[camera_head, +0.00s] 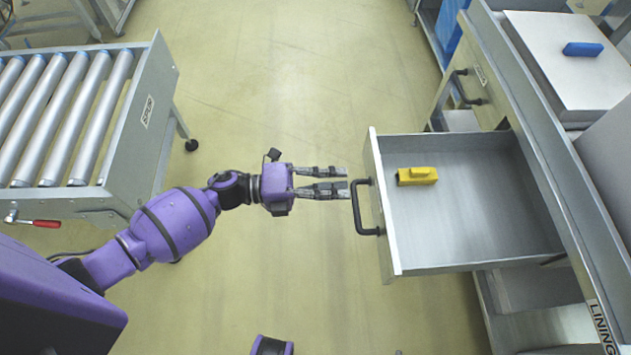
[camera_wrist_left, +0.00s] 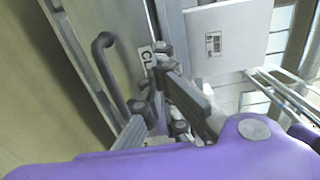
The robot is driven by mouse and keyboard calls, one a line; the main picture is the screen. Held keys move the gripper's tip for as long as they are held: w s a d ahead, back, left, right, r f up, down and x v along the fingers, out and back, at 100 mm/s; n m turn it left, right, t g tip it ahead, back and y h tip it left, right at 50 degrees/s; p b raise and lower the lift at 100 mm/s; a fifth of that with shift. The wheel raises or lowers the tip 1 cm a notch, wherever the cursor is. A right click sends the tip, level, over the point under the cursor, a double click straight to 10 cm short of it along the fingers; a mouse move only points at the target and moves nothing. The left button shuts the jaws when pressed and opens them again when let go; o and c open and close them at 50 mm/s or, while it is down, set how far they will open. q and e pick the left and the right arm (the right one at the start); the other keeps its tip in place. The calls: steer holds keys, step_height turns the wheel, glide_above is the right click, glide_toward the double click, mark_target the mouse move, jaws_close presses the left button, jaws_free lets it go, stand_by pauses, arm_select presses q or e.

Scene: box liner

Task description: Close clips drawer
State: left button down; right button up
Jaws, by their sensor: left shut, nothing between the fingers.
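The clips drawer (camera_head: 470,242) is pulled out from the workbench on the right in the head view. Its dark bar handle (camera_head: 357,208) is on the front panel, facing left. A yellow clip (camera_head: 417,176) lies inside near the front. My left gripper (camera_head: 347,182) is shut and empty, with its fingertips close to the drawer front near the top of the handle. In the left wrist view the handle (camera_wrist_left: 108,75) and a partly hidden label (camera_wrist_left: 146,57) show beside the fingers (camera_wrist_left: 165,100). I cannot tell whether the fingertips touch the drawer. My right gripper is not in view.
The workbench (camera_head: 560,160) marked LINING runs along the right, with a blue object (camera_head: 583,49) on top. Another drawer with a handle (camera_head: 466,88) is beyond the open one. A roller conveyor (camera_head: 70,110) stands at the left. The floor between is clear.

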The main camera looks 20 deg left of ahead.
arm_select(q)
steer(key=x, duration=0.6)
steer(key=shift+d, duration=0.2)
steer(key=b+x, duration=0.8)
steer(key=x, duration=2.5)
steer(key=shift+w+d+f, duration=0.15)
steer(key=shift+d, duration=0.1)
